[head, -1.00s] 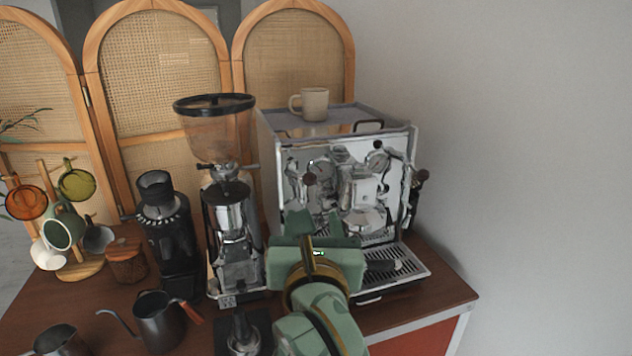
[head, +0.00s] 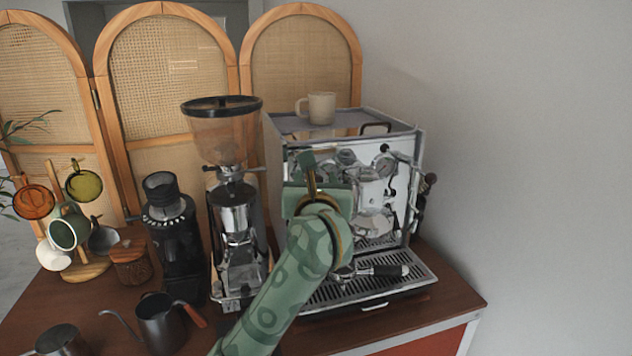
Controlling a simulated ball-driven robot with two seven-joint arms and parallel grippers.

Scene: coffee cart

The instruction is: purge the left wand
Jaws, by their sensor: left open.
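The chrome espresso machine (head: 395,160) stands at the right of the cart top. My left gripper (head: 322,170) is raised in front of the left part of its front panel, with its jaws open and pointing at the panel. The gripper and wrist cover the left wand and its knob, so I cannot tell whether the fingers touch them. My right gripper is out of view.
A grinder with a hopper (head: 222,130) stands close left of the machine. A smaller black grinder (head: 172,235), a gooseneck kettle (head: 160,322) and a mug tree (head: 85,268) are further left. A beige mug (head: 321,107) sits on the machine top.

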